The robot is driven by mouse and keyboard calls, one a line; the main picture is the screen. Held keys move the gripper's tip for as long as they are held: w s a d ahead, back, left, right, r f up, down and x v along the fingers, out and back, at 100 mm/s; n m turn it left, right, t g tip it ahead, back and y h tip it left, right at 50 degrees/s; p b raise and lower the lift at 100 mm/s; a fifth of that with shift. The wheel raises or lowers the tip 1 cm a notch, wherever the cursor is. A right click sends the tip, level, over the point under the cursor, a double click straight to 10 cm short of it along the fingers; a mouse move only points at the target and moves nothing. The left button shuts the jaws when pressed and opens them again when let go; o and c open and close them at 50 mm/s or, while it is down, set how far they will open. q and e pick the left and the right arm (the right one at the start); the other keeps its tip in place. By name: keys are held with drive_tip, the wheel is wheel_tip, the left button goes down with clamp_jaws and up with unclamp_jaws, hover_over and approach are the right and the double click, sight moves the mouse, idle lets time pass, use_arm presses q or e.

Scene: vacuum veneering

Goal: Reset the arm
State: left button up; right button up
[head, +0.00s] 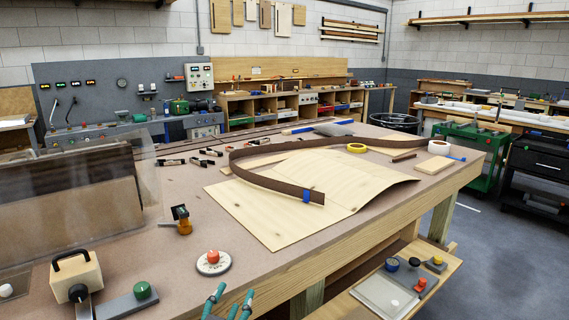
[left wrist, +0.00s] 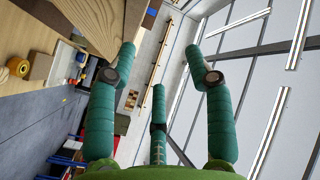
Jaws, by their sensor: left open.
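My left gripper (head: 229,303) shows only by its teal fingertips at the bottom edge of the head view, low by the near side of the workbench (head: 330,255). In the left wrist view its teal fingers (left wrist: 160,62) are spread apart with nothing between them. The rest of the left arm is hidden in the head view. My right gripper is in neither view.
On the bench lie a pale veneer sheet (head: 262,213), a curved brown strip (head: 280,186) with blue tape and a yellow tape roll (head: 356,148). Nearby stand a round gauge-like disc with a red knob (head: 213,262) and a wooden block (head: 75,276). A lower shelf (head: 440,272) holds small items.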

use_arm(q)
drive_tip(key=s+a+f+n+g+y, duration=0.1)
drive_tip(key=s+a+f+n+g, duration=0.3)
drive_tip(key=f, duration=0.3)
drive_tip(key=s+a+f+n+g+y, duration=0.1)
drive_tip(key=s+a+f+g+y, duration=0.15)
drive_tip(key=s+f, duration=0.5)
drive_tip(key=s+a+f+n+g, duration=0.15)
drive_tip(key=s+f+g, duration=0.25)
drive_tip(key=s, duration=0.4)
drive_tip(key=s+a+f+n+g, duration=0.15)
drive_tip(key=s+f+g, duration=0.25)
drive_tip(key=s, duration=0.4)
wheel_tip(320, 180, down, 19)
drive_tip(key=s+p, duration=0.1)
drive_tip(key=p, duration=0.1)
drive_tip(key=s+a+f+m+g+p, duration=0.1)
drive_tip(key=s+a+f+g+p, duration=0.1)
drive_tip(key=s+f, duration=1.1)
drive_tip(key=s, duration=0.3)
drive_tip(key=shift+s+a+f+p, duration=0.25)
drive_tip(key=shift+s+a+p, duration=0.1)
drive_tip(key=shift+s+a, duration=0.05)
